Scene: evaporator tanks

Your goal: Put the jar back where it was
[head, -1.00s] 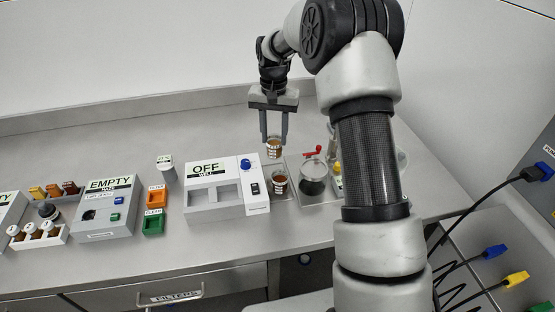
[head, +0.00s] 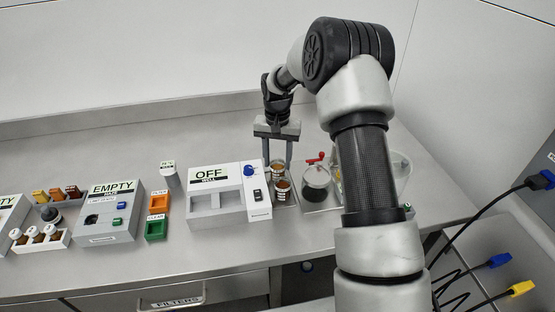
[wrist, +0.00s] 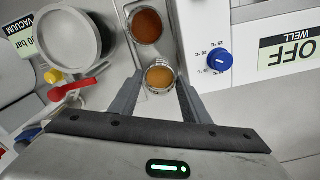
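A small jar of amber-brown liquid (head: 278,168) is between the fingertips of my gripper (head: 278,162), just behind a second brown jar (head: 282,190). In the wrist view my gripper (wrist: 160,80) appears shut on the sides of the amber jar (wrist: 160,75), and its open top faces the camera. The second jar (wrist: 147,26) stands in a grey metal tray (wrist: 125,8). The amber jar is low, at the tray's near end in the wrist view. Whether its base touches the tray is hidden.
A white box marked OFF WELL (head: 218,202) with a blue knob (head: 248,170) stands close on the left. A glass vessel (head: 316,182) with a red handle (head: 315,159) stands close on the right. Orange (head: 158,202) and green (head: 156,229) bins are farther left.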

